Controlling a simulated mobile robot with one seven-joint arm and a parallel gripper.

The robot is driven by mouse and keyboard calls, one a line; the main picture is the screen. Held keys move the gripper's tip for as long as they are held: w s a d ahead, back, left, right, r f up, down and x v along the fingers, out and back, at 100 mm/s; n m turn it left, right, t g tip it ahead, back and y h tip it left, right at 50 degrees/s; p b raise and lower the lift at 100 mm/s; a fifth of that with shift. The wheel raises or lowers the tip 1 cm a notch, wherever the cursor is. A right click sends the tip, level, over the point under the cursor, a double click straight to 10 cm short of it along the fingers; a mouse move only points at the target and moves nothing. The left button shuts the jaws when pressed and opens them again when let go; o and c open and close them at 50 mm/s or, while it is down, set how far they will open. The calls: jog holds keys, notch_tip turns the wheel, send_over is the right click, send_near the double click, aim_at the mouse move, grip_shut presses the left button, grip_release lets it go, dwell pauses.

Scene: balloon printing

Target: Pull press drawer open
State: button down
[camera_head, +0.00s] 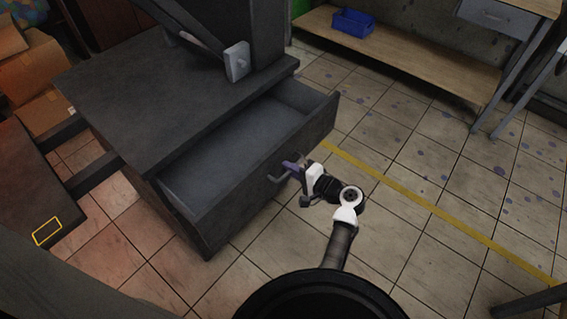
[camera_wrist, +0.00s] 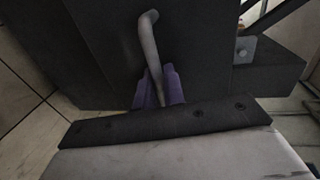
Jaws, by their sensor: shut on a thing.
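The press (camera_head: 170,100) is a dark grey cabinet in the head view. Its drawer (camera_head: 262,165) is pulled partly out toward the lower right, and its empty-looking inside shows. A grey bar handle (camera_head: 278,170) is on the drawer front; it also shows in the wrist view (camera_wrist: 150,48). My gripper (camera_head: 292,168) is at the handle, with its purple fingertips closed around it. In the wrist view the purple fingers (camera_wrist: 160,90) sit on either side of the handle's lower part. The fingers' exact contact is partly hidden by the gripper body.
Tiled floor with a yellow line (camera_head: 400,188) is clear to the right of the drawer. A wooden low shelf (camera_head: 400,52) with a blue bin (camera_head: 352,23) stands at the back. Cardboard boxes (camera_head: 40,75) are at the left. A table with metal legs (camera_head: 508,75) is at the upper right.

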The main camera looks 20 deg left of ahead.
jog(key=f+v, duration=0.1)
jog(key=v, duration=0.8)
jog(key=shift+d+f+p, duration=0.35)
jog(key=shift+f+p, duration=0.05)
jog(key=shift+s, duration=0.1)
jog(key=c, duration=1.9)
grip_release()
jog(key=b+v, duration=0.2)
jog(key=v, duration=1.1)
jog(key=shift+s+d+r, duration=0.1)
jog(key=shift+d, duration=0.25)
